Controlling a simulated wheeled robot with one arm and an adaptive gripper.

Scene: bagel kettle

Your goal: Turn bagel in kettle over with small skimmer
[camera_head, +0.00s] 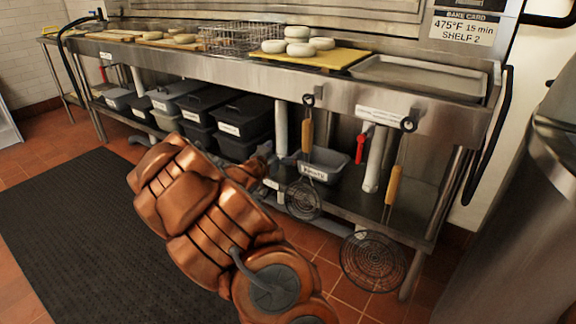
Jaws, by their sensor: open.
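Two skimmers hang from hooks on the steel table's front edge. The small skimmer (307,136) is on the left, with a wooden handle and a round wire head low down. The large skimmer (393,185) hangs to its right, with a wider mesh head near the floor. My gripper (264,156) is open, small in view and partly hidden beyond my copper arm, left of the small skimmer and apart from it. A large round steel vessel (552,185), perhaps the kettle, is cut off at the right edge. Its inside and any bagel in it are out of view.
Pale bagels (298,48) sit on a yellow board (335,61) on the steel table (250,75). A wire basket (225,40) and an empty tray (420,76) stand beside it. Dark bins (243,117) fill the lower shelf. A black mat (70,220) covers open floor at left.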

